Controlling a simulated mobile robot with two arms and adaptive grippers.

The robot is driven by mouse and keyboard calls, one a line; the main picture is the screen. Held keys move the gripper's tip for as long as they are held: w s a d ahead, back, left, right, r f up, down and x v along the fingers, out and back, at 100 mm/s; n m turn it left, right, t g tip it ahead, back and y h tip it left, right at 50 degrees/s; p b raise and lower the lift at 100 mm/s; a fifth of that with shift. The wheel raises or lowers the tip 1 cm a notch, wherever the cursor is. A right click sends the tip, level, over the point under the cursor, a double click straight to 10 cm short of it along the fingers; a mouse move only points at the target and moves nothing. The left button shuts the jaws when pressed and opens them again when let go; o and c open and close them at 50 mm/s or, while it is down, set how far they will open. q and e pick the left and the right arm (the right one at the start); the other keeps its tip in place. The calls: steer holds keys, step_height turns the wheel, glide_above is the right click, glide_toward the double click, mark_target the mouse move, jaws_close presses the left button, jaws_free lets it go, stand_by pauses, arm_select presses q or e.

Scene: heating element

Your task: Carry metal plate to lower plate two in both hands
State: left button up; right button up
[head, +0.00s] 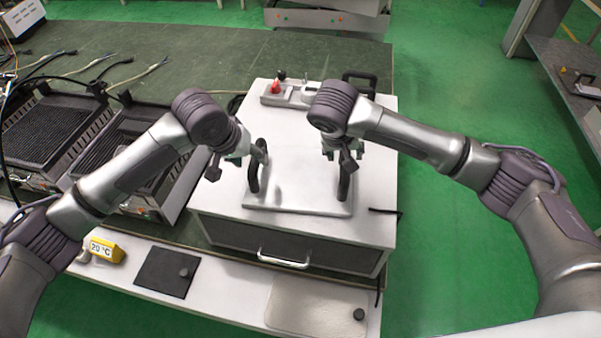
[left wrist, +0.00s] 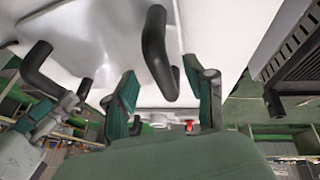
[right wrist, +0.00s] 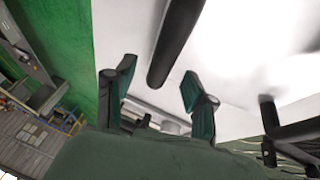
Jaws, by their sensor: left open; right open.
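The metal plate (head: 300,195) is a pale flat slab with two upright black handles. It lies on top of the white box. My left gripper (head: 246,155) is open at the left handle (head: 254,180). In the left wrist view that handle (left wrist: 156,50) reaches in between the open fingers (left wrist: 165,88). My right gripper (head: 337,154) is open at the right handle (head: 343,184). In the right wrist view that handle (right wrist: 175,42) runs between the open fingers (right wrist: 160,85). I cannot tell which thing is lower plate two.
Two black ribbed grill units (head: 128,140) stand on the left. A black square plate (head: 167,272) and a pale rounded plate (head: 305,308) lie on the front bench, near a yellow 20 °C block (head: 106,251). A red-knobbed control (head: 276,90) sits behind the metal plate.

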mark_target(253, 159)
arm_select(q)
steer(key=shift+x, duration=1.85)
arm_select(e)
steer(key=shift+x, duration=1.9)
arm_select(q)
steer(key=shift+c, duration=0.2)
arm_select(e)
steer(key=shift+c, duration=0.2)
arm_select(q)
jaws_close()
arm_select(e)
jaws_close()
arm_select(q)
steer(key=shift+w+r, duration=0.2)
steer(key=shift+r, duration=0.15)
arm_select(e)
steer(key=shift+w+r, duration=0.2)
steer(key=shift+r, duration=0.1)
